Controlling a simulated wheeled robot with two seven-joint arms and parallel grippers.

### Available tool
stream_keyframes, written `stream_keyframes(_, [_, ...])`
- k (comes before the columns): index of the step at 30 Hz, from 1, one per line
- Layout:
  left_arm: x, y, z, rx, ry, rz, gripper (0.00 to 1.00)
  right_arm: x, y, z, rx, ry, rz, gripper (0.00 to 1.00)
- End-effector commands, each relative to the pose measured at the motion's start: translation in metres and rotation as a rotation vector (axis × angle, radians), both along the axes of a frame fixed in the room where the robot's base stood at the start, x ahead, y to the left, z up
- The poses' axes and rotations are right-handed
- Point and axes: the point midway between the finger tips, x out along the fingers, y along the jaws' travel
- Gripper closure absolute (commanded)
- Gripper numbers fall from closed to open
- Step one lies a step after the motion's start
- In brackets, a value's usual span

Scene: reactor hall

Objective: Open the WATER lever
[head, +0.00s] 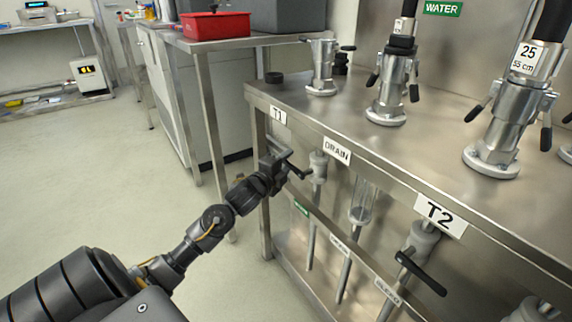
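A row of valves with pipes hangs under the front edge of the steel bench. The leftmost valve (318,166) is grey, and a small green label (301,207), too small to read, sits low beside its pipe. I take this as the WATER valve. My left gripper (293,163) is at this valve, just left of its body under the T1 sign. A dark bar shows at the fingertips; I cannot tell whether it is the lever or a finger, nor whether the fingers are closed on it. My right gripper is not in view.
A green WATER sign (442,8) is on the back panel. The bench (340,105) carries several metal fittings with black handles. A black lever (420,273) sticks out below the T2 sign (440,214). A red box (215,25) stands on a side table. The floor at left is clear.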

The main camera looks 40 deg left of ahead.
Motion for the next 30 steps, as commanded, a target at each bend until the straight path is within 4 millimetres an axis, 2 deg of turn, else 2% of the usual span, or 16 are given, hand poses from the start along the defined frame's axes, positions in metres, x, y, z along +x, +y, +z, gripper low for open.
stream_keyframes(4, [0.000,0.000,0.000,0.000,0.000,0.000,0.63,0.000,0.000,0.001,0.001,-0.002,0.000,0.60])
stream_keyframes(12, [0.000,0.000,0.000,-0.001,0.000,0.000,0.98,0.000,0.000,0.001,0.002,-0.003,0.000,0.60])
stream_keyframes(13, [0.000,0.000,0.000,-0.001,0.000,0.000,1.00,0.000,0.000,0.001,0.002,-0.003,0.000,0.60])
stream_keyframes(23, [0.001,-0.001,0.000,0.005,-0.001,-0.001,1.00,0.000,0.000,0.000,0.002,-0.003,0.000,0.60])
stream_keyframes(30, [0.017,-0.007,0.005,0.079,-0.025,-0.012,1.00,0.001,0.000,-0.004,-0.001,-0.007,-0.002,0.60])
